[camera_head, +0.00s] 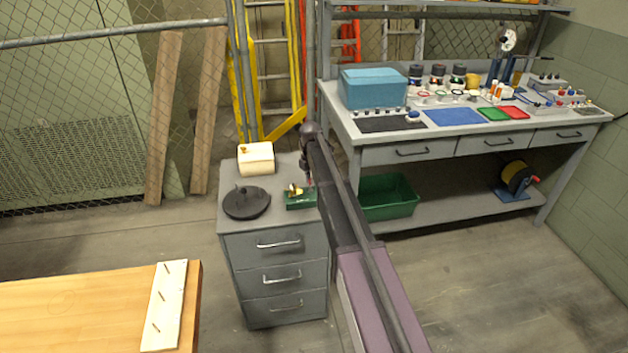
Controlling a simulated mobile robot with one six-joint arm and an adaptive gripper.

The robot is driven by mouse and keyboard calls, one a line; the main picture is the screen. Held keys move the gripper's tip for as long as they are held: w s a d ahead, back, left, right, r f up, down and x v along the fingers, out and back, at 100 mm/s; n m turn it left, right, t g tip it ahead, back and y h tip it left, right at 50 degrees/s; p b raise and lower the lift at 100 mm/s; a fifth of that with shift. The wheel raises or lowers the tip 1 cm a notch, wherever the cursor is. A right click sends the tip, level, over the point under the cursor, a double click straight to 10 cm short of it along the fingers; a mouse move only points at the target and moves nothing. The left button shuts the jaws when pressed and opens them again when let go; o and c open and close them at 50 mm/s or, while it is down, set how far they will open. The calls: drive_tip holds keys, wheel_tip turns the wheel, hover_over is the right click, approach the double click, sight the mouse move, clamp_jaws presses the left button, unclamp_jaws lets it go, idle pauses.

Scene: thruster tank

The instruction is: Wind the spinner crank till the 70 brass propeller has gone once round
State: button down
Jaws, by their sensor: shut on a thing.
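The spinner is a small green block (300,200) near the right edge of the grey drawer cabinet's top. A small brass propeller (294,189) shows on it; its marking is too small to read. My arm reaches in from the lower right, and its end bends down at the spinner's right side. My gripper (308,181) is small and dark there, shut on the spinner crank. The crank itself is mostly hidden by my gripper and arm, so its angle cannot be told.
A round black disc-shaped thing (246,203) and a cream box (256,158) share the cabinet top (228,184). A workbench (372,138) with a blue box (373,88) stands right. A green bin (389,197) sits below it. A wooden table (75,310) is at lower left.

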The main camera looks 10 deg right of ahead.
drive_tip(key=shift+s+a+n, duration=0.1)
drive_tip(key=shift+a+n, duration=0.15)
drive_tip(key=shift+n, duration=0.6)
drive_tip(key=shift+a+n, duration=0.25)
drive_tip(key=shift+n, duration=0.6)
drive_tip(key=c, duration=0.6)
unclamp_jaws()
